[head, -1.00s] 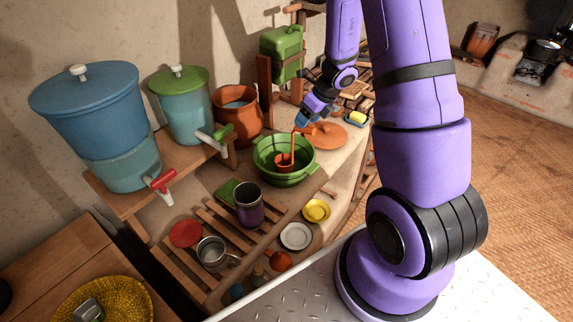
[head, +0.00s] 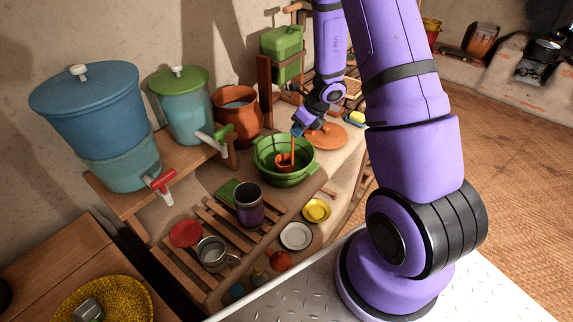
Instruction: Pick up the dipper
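The dipper (head: 284,161) is an orange-red cup with a long upright handle. It stands inside the green basin (head: 262,168), with its handle rising above the basin's rim. My gripper (head: 297,131) is small in the head view, pointing down at the top end of the handle. Its blue fingertips overlap or lie very close to the handle end. I cannot tell whether they touch it, or whether they are open or shut.
An orange clay pot (head: 236,122) stands behind the basin, and an orange lid (head: 326,136) lies to its right. A purple tumbler (head: 249,206), a metal mug (head: 212,254) and small plates stand in front. Water containers (head: 185,110) stand at left.

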